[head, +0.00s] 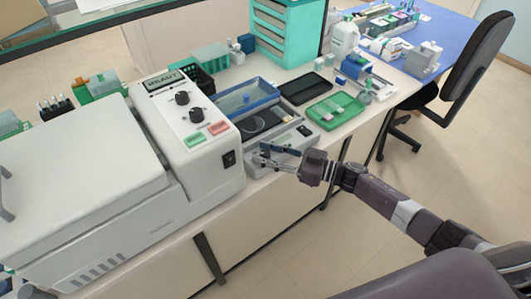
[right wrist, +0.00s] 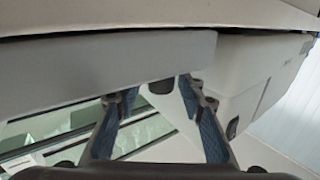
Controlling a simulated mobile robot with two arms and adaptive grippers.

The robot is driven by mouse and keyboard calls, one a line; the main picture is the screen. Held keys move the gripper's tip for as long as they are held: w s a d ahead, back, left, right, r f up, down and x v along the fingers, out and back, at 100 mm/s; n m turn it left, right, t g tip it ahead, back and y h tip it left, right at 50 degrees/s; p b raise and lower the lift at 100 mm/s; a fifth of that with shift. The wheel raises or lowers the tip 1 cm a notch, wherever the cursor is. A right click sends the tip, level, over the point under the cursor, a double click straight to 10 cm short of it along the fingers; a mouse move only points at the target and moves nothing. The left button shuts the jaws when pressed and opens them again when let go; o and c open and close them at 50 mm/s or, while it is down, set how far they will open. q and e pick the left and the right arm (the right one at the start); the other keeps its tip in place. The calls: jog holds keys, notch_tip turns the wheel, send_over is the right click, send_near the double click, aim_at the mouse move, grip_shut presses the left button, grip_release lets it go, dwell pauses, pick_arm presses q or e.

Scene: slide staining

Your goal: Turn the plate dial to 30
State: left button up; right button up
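A low grey plate device (head: 306,131) with a dark top stands on the bench, right of the large white machine. My right gripper (head: 264,154) is at its front edge, fingers apart. In the right wrist view, the open fingers (right wrist: 157,90) with blue pads stand on either side of a dark knob (right wrist: 160,87) at the edge of the grey body. I cannot tell whether they touch it. The knob's scale and pointer are not readable. A small part of what looks like my left gripper (head: 6,283) shows at the lower left corner; its fingers cannot be made out.
The white machine (head: 175,135) has two black knobs, a READY display (head: 162,80) and a black switch (head: 229,159). A blue-rimmed tray (head: 247,97) and a green tray (head: 336,110) lie close to the plate device. Floor is free in front.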

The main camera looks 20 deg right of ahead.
jog(key=v, duration=1.2)
dwell(0.5)
